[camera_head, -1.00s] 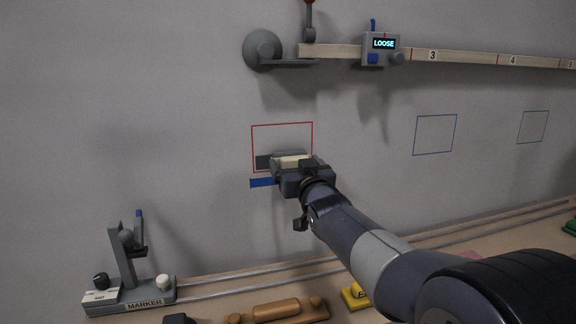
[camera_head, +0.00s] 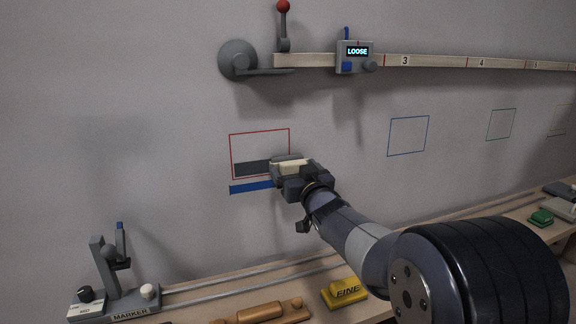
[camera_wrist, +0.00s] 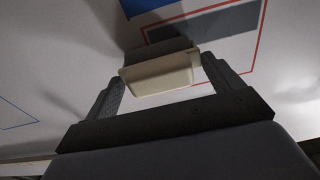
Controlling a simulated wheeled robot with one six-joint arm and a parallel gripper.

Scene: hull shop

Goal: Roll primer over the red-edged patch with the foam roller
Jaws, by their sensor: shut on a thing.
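The red-edged patch (camera_head: 258,146) is a thin red outline on the grey wall. A dark grey band (camera_head: 250,169) lies along its lower part. My gripper (camera_head: 303,178) is at the patch's lower right corner, shut on a cream-topped tool (camera_head: 290,166). In the wrist view the tool (camera_wrist: 158,78) sits between both fingers, with a dark part toward the wall. No roller shape can be made out, so I cannot confirm it is the foam roller. The grey band shows there too (camera_wrist: 205,25). The tool hides the patch's lower right corner.
A blue strip (camera_head: 250,187) runs just under the patch. A numbered rail with a LOOSE display (camera_head: 356,56) is above. Below, the bench holds a MARKER stand (camera_head: 115,290) and a yellow FINE block (camera_head: 344,292).

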